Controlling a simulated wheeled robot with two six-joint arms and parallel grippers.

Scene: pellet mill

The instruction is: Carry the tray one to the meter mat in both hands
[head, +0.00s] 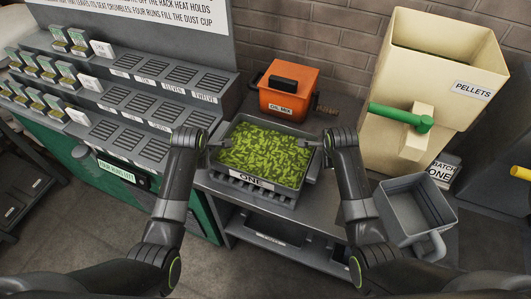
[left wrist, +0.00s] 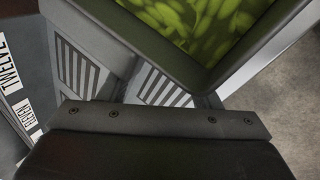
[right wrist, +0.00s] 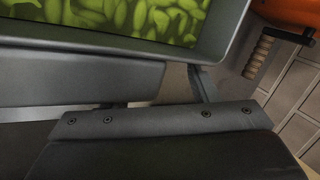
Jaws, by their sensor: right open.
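Tray one (head: 251,179) is a grey tray full of green pellets with a "ONE" label on its front wall. It rests level on a dark slotted stand (head: 245,192) on the bench. Its rim also shows in the left wrist view (left wrist: 205,78) and the right wrist view (right wrist: 90,38). My left gripper (head: 216,144) is at the tray's left wall; whether its jaws grip the wall is hidden. My right gripper (head: 317,144) is open at the right wall, very close to it. I cannot make out the meter mat.
A cream pellet hopper (head: 430,85) with a green handle (head: 400,115) is at right, above an empty grey scoop bin (head: 415,212). A stepped rack (head: 150,90) with numbered slots fills the left.

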